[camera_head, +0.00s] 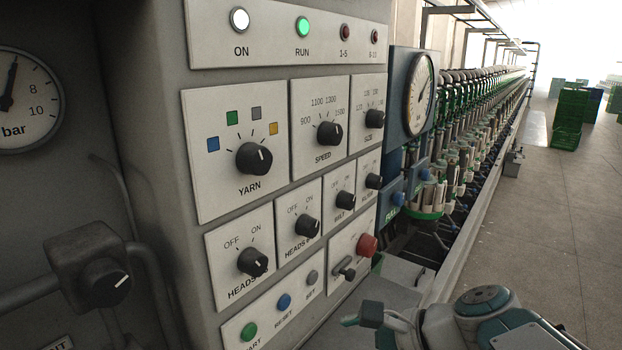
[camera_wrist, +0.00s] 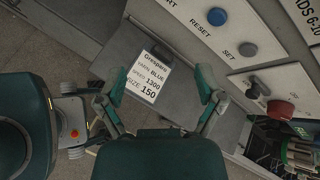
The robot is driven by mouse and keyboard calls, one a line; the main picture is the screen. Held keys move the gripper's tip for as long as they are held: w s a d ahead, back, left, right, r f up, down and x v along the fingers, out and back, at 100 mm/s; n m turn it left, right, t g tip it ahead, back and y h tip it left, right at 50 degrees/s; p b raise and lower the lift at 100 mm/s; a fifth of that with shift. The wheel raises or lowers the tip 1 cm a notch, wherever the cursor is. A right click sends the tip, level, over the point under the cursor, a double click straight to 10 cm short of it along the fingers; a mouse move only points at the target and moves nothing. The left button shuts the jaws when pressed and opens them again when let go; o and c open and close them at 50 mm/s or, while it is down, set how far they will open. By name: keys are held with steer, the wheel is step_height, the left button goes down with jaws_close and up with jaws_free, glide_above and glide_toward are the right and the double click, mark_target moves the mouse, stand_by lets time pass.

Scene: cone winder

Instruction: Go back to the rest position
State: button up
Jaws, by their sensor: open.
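My gripper (camera_wrist: 155,92) is open and empty in the wrist view, its two green-grey fingers spread apart. Between and beyond them lies a white card (camera_wrist: 146,84) on a grey surface, reading yarn BLUE, speed 1300, size 150. In the head view, part of my gripper (camera_head: 378,319) shows at the bottom, below the control panel (camera_head: 280,185) and apart from it. The panel's yarn knob (camera_head: 253,158) has its white mark toward the upper right. The speed knob (camera_head: 330,133) and size knob (camera_head: 374,118) are to its right.
The ON lamp (camera_head: 240,19) glows white and the RUN lamp (camera_head: 303,27) green. A red button (camera_head: 367,245) and a toggle (camera_head: 344,268) stick out near my gripper. The long winder row (camera_head: 470,140) runs back. Green crates (camera_head: 572,110) stand on the open floor at right.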

steer(key=s+d+f+n+h, duration=0.4)
steer(key=s+d+n+h, duration=0.4)
steer(key=n, duration=0.8)
steer(key=shift+d+f+n+t+h, duration=0.2)
steer(key=shift+d+n+t+h, duration=0.2)
steer(key=shift+d+h, duration=0.55)
steer(key=shift+a, duration=0.2)
